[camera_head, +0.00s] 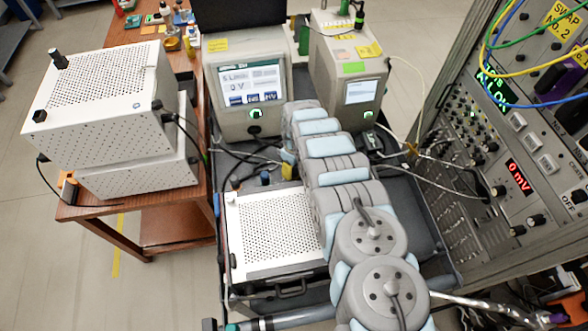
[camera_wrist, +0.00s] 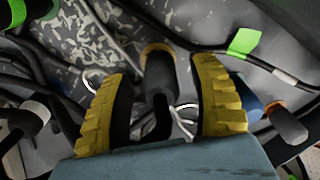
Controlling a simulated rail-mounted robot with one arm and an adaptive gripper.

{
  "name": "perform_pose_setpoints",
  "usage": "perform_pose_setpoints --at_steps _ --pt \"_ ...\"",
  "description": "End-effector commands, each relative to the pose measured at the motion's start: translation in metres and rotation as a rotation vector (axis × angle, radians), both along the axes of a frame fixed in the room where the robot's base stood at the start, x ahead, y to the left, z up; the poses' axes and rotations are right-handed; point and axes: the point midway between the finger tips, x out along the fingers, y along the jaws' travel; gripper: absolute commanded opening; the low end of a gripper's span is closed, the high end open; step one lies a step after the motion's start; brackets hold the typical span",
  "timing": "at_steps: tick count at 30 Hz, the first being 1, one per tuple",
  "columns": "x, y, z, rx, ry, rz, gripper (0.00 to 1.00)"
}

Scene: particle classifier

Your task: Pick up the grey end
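In the wrist view my gripper (camera_wrist: 162,68) is open, with its two yellow-and-black fingers apart. A dark grey cylindrical cable end (camera_wrist: 160,76) with a tan collar lies between the fingers, with a visible gap on both sides. A second dark cable end (camera_wrist: 20,126) with a light grey collar is at the left edge, outside the fingers. A third dark cable end (camera_wrist: 287,126) with an orange collar is at the right. I cannot tell which one the task calls the grey end. In the head view my arm hides the fingers.
Black cables and a green tag (camera_wrist: 243,41) lie around the fingers on a scuffed grey surface. In the head view a white perforated box (camera_head: 270,235) stands on the cart, with two display instruments (camera_head: 245,60) (camera_head: 345,60) behind. A rack (camera_head: 500,150) stands close on the right.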

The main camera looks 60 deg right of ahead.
Motion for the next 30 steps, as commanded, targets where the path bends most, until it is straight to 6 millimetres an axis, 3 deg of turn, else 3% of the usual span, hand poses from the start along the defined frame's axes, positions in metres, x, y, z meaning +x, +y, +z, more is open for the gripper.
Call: perform_pose_setpoints --at_steps 1,6,20,30 --pt "0.0 0.0 0.0 0.0 0.0 0.0 0.44" --pt "0.0 0.0 0.0 0.0 0.0 0.0 0.0" --pt "0.0 0.0 0.0 0.001 0.001 0.0 0.0" --pt "0.0 0.0 0.019 0.003 0.003 0.002 0.0"
